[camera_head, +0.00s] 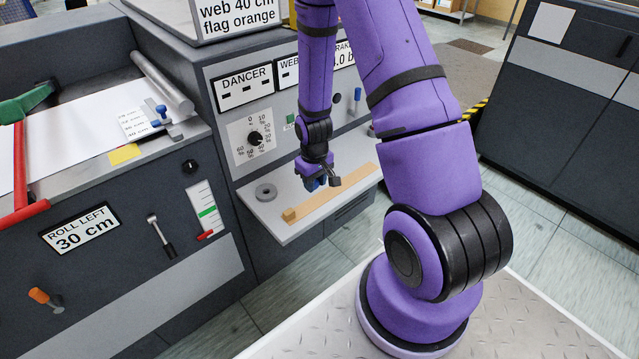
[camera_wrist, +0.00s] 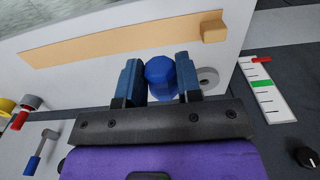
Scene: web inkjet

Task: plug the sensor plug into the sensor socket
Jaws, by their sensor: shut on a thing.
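My gripper (camera_head: 322,182) hangs over the light shelf on the front of the dark machine. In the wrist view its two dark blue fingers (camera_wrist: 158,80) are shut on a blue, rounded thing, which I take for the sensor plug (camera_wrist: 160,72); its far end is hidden. A grey ring with a central hole (camera_head: 265,192) sits on the shelf, left of my gripper. It also shows in the wrist view (camera_wrist: 207,77), partly behind the right finger and apart from the plug. I cannot tell whether this ring is the sensor socket. No label names a socket.
A wooden strip (camera_head: 335,195) with an end block (camera_head: 289,214) lies along the shelf (camera_head: 290,238). A panel with a dial (camera_head: 254,138) and labels rises behind. The roll unit with levers and a gauge (camera_head: 205,208) stands to the left. Floor is open right of the shelf.

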